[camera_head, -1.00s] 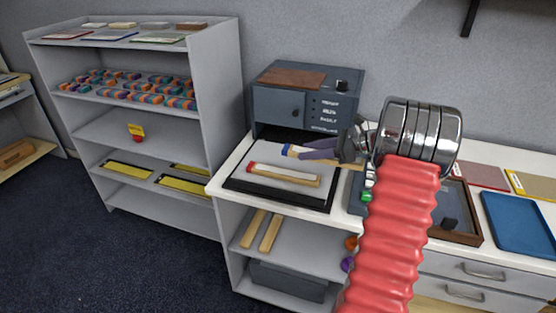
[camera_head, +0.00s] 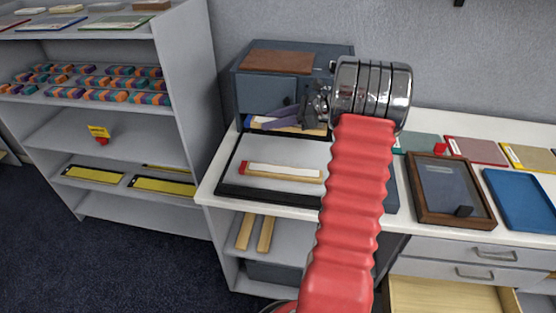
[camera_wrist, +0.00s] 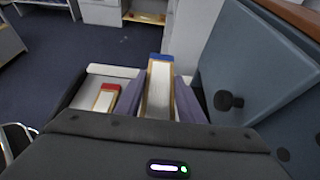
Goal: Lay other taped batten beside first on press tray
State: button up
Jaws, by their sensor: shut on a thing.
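The first batten (camera_head: 281,171), pale with a red taped end, lies on the press tray (camera_head: 262,194), a black-rimmed tray with a light pad. My gripper (camera_head: 272,121) is shut on the other batten (camera_head: 256,123), which has a blue taped end. It holds this batten near the tray's back edge, in front of the grey press box. In the wrist view the blue-taped batten (camera_wrist: 160,90) stands between my two purple fingers, and the red-ended batten (camera_wrist: 104,98) shows to its left. Whether the held batten touches the tray cannot be told.
The press box (camera_head: 262,92) stands directly behind the tray. A framed brown tray (camera_head: 451,214) and a blue tray (camera_head: 520,197) lie to the right. Two plain battens (camera_head: 265,234) rest on the shelf below. An open drawer (camera_head: 448,296) juts out at lower right.

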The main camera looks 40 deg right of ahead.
send_over(274, 150)
jog(key=shift+f, duration=3.1)
jog(key=shift+f, duration=0.1)
jog(key=shift+f, duration=1.8)
jog(key=o, duration=1.1)
